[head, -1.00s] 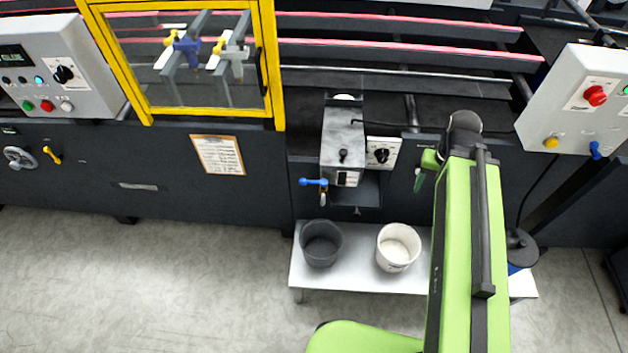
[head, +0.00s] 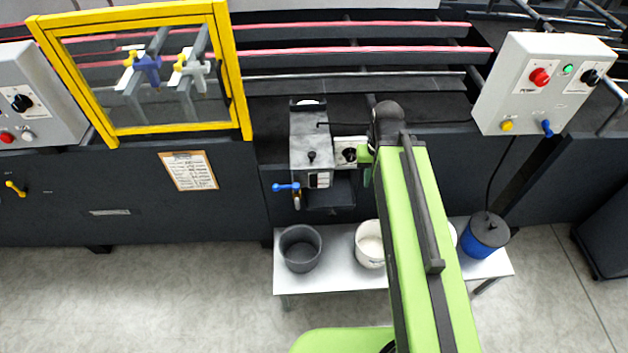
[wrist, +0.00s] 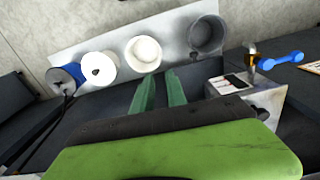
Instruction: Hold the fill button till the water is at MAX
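No button marked fill and no MAX mark can be made out at this size. A grey metal unit (head: 312,152) on the machine front has a small dark-and-white window (head: 319,180), perhaps a level gauge, and a blue-handled tap (head: 287,187). The window also shows in the wrist view (wrist: 232,83). No water level is readable. A panel with a black knob (head: 349,154) sits right of the unit. My gripper (head: 367,165) is in front of the machine, just right of that panel. In the wrist view its green fingers (wrist: 160,75) are slightly apart with nothing between them.
A low bench (head: 340,278) below holds a dark bucket (head: 301,256), a white bucket (head: 370,250), a white lidded tub (wrist: 100,65) and a blue container with a dark lid (head: 480,248). A control box (head: 545,85) stands at right, a yellow-framed guard (head: 180,132) at left. The front floor is clear.

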